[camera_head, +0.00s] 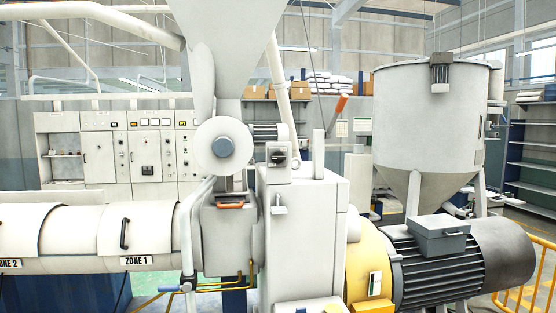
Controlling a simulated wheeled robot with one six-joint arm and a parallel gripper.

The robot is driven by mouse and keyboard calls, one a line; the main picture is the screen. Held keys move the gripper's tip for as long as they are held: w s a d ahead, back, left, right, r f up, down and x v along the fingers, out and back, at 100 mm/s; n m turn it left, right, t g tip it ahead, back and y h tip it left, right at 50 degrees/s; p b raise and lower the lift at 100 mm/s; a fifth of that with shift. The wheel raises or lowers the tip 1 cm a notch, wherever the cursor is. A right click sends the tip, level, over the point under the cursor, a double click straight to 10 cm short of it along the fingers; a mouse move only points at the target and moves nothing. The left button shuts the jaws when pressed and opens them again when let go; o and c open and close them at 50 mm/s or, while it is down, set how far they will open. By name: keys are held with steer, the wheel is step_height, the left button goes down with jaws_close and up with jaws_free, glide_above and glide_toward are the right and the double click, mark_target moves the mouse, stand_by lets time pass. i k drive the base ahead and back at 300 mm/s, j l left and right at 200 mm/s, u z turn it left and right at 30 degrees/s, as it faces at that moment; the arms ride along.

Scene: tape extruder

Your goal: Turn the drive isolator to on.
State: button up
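A black rotary switch (278,156) sits on a small grey box beside the feed throat, on top of the pale gearbox housing (300,230). It looks like the drive isolator, but its label is too small to read. I cannot tell its on or off position. My gripper is not in view.
The feed hopper (222,40) and a round white cover (223,146) stand left of the switch. The motor (440,265) and yellow guard (369,262) are at lower right. The heated barrel (90,235) extends left.

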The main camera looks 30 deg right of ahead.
mark_target(277, 158)
steer(key=i+l+z, duration=0.2)
steer(key=i, duration=0.25)
steer(key=i+l+z, duration=0.15)
steer(key=i, duration=0.3)
steer(key=i+l+z, duration=0.2)
steer(key=i, duration=0.3)
steer(key=k+j+u, duration=0.15)
steer(key=k, duration=0.2)
steer(key=k+j+u, duration=0.15)
steer(key=k, duration=0.25)
steer(key=k+j+u, duration=0.1)
steer(key=k, duration=0.25)
steer(key=i+l+z, duration=0.15)
steer(key=i, duration=0.25)
steer(key=i+z, duration=0.15)
steer(key=i, duration=0.2)
